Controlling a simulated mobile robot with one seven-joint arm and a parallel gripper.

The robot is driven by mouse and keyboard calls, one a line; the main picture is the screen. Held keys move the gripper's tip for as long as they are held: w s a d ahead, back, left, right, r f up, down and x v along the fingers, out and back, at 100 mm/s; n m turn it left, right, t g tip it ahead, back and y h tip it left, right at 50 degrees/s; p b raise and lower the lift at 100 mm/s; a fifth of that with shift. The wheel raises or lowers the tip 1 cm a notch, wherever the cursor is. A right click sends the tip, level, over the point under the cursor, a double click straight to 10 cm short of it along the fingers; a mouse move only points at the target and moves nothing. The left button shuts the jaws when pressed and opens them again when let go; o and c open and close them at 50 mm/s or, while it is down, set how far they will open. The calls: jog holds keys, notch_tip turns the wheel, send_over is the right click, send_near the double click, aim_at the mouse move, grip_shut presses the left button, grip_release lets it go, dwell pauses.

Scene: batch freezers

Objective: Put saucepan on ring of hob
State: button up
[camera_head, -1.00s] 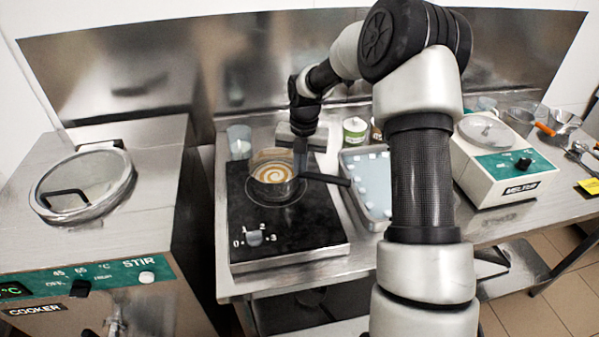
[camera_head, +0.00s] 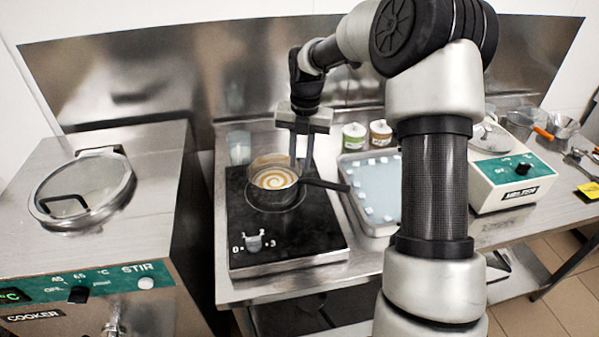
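Whether a fingertip still touches the pan or handle is hard to tell.
A glass (camera_head: 239,147) stands at the hob's back left corner. A pale blue tray (camera_head: 374,190) lies to the right, with a green jar (camera_head: 354,136) and a brown jar (camera_head: 380,133) behind it. The cooker (camera_head: 90,250) is at left, the white melter (camera_head: 512,175) at right.

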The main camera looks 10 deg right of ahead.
notch_tip(320, 180, up, 5)
jog(key=shift+s+d+f, duration=0.1)
jog(key=shift+d, duration=0.05)
dwell(2.2)
